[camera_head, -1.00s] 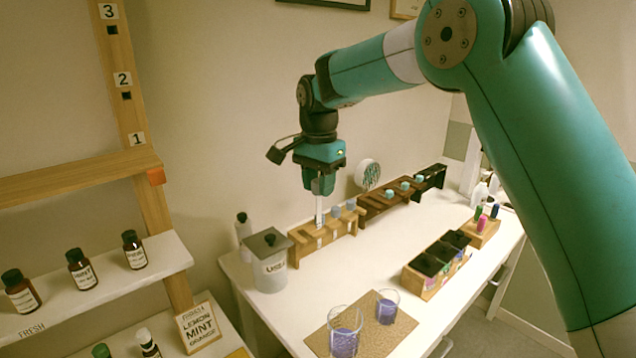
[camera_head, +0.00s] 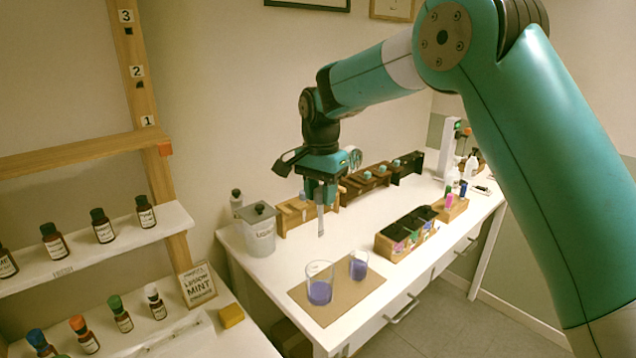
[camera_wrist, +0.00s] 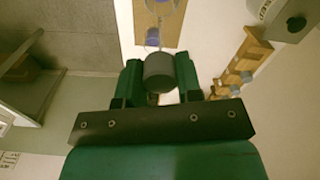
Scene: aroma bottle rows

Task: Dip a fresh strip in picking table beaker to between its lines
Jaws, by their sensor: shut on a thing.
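My gripper (camera_head: 321,196) is shut on a pale narrow strip (camera_head: 321,224) with a grey round top (camera_wrist: 159,72), which shows between the fingers in the wrist view. The strip hangs roughly upright above the white table, behind the beakers and apart from them. A larger beaker (camera_head: 320,291) and a smaller beaker (camera_head: 359,267), both with purple-blue liquid, stand on a brown mat (camera_head: 345,302). In the wrist view the beakers are at the top, beyond the grip. The beakers' lines are too small to make out. A wooden strip rack (camera_head: 292,217) stands behind the gripper.
A lidded grey canister (camera_head: 261,236) stands left of the rack. A wooden box with black compartments (camera_head: 385,245) is right of the beakers. Dark wooden racks (camera_head: 380,185) line the back. A shelf with bottles (camera_head: 103,226) is at left.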

